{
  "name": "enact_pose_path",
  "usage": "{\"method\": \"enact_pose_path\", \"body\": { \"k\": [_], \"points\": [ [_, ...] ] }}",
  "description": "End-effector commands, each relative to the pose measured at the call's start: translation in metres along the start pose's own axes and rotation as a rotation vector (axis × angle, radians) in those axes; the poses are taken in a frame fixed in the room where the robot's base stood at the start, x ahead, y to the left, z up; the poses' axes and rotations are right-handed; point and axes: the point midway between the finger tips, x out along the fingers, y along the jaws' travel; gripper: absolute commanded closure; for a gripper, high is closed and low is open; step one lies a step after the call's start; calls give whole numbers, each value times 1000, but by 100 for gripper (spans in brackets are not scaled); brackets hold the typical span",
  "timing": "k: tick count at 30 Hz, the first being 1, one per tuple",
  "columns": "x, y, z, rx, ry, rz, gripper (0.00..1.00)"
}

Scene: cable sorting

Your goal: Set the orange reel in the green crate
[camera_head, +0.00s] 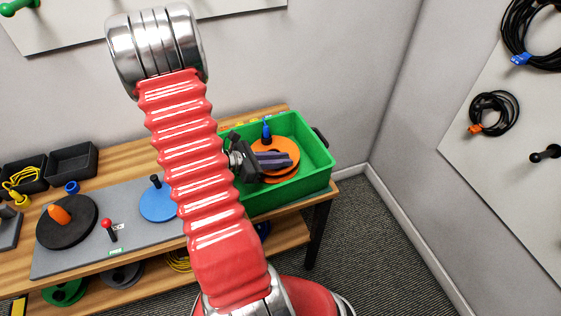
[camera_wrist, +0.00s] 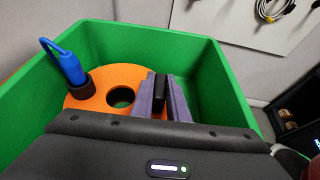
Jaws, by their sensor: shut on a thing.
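The orange reel (camera_head: 287,148) is inside the green crate (camera_head: 317,148), within its walls. It also shows in the wrist view (camera_wrist: 119,79), lying about flat, with a round hole in its middle. A blue plug (camera_wrist: 67,64) stands up from a black socket on it. My gripper (camera_head: 273,159) reaches down into the crate over the reel. Its purple fingers (camera_wrist: 161,95) are shut on a black upright grip (camera_wrist: 160,92) of the reel. I cannot tell whether the reel's underside touches the crate floor, since the gripper body and crate walls hide it.
The crate stands at the bench's right end. On the grey mat (camera_head: 70,262) to its left are a blue reel (camera_head: 157,205), a black reel (camera_head: 66,232) and a red-topped joystick (camera_head: 108,227). Black bins (camera_head: 72,160) stand at far left. My arm hides the bench's middle.

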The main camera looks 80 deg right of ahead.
Motion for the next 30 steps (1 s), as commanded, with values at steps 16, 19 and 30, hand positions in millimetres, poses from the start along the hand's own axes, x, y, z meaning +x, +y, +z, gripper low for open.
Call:
{"method": "enact_pose_path", "body": {
  "k": [16,19,30],
  "points": [
    [0,0,0,0,0,0,67],
    [-1,0,2,1,0,0,67],
    [-40,1,1,1,0,4,67]
  ]
}}
